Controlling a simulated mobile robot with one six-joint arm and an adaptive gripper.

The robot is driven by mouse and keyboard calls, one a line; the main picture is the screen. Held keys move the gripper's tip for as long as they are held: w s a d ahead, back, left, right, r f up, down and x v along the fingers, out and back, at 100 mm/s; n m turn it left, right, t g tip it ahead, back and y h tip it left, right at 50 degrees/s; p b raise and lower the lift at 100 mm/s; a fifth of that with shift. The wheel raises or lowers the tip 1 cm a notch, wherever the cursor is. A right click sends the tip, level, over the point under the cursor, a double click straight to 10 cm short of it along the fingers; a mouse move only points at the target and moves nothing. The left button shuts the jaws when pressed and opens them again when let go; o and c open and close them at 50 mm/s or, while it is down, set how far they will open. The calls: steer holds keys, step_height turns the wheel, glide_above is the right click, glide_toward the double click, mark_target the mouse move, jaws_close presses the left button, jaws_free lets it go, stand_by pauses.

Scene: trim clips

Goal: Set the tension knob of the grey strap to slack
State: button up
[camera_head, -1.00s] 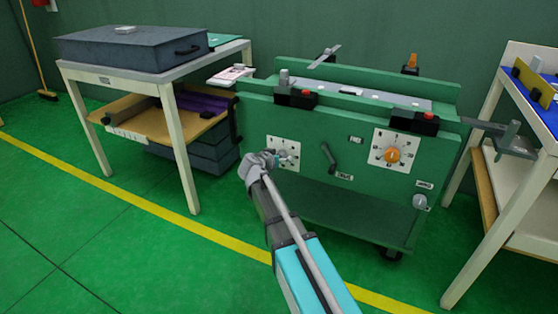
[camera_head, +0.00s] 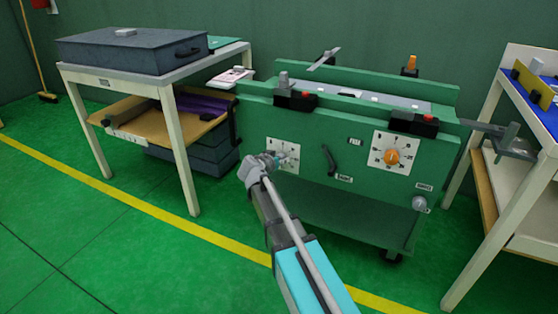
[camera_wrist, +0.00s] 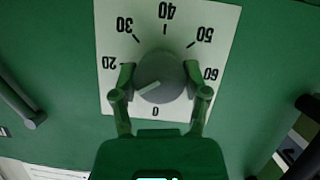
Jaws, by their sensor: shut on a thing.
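A grey round knob (camera_wrist: 160,78) sits on a white dial plate (camera_wrist: 112,40) with numbers around it, upside down in the wrist view. A pale mark on the knob points to the lower left there, between the 0 and the 20. My gripper (camera_wrist: 161,84) has one finger on each side of the knob and is shut on it. In the head view my gripper (camera_head: 270,160) is at the left dial plate (camera_head: 293,165) of the green cart and covers most of the knob. No strap can be made out clearly.
The green cart (camera_head: 310,190) also carries a black lever (camera_head: 328,158), an orange knob (camera_head: 391,157) on a second dial, and a pale round knob (camera_head: 419,203) at lower right. A table with a case (camera_head: 130,50) stands left, another table (camera_head: 480,235) right. The floor in front is clear.

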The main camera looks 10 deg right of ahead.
steer(key=shift+w, duration=0.1)
steer(key=n+h+b, duration=0.1)
steer(key=n, duration=0.1)
steer(key=n+g+h+b, duration=0.1)
steer(key=n, duration=0.1)
steer(key=shift+a+f+h, duration=0.1)
steer(key=shift+f+h, duration=0.05)
steer(key=shift+h, duration=0.15)
steer(key=n+h+b, duration=0.1)
steer(key=n+b, duration=0.1)
steer(key=n, duration=0.1)
steer(key=shift+n+h, duration=0.3)
steer(key=shift+h, duration=0.1)
stand_by(0.4)
steer(key=o, duration=1.1)
steer(key=shift+o, duration=0.2)
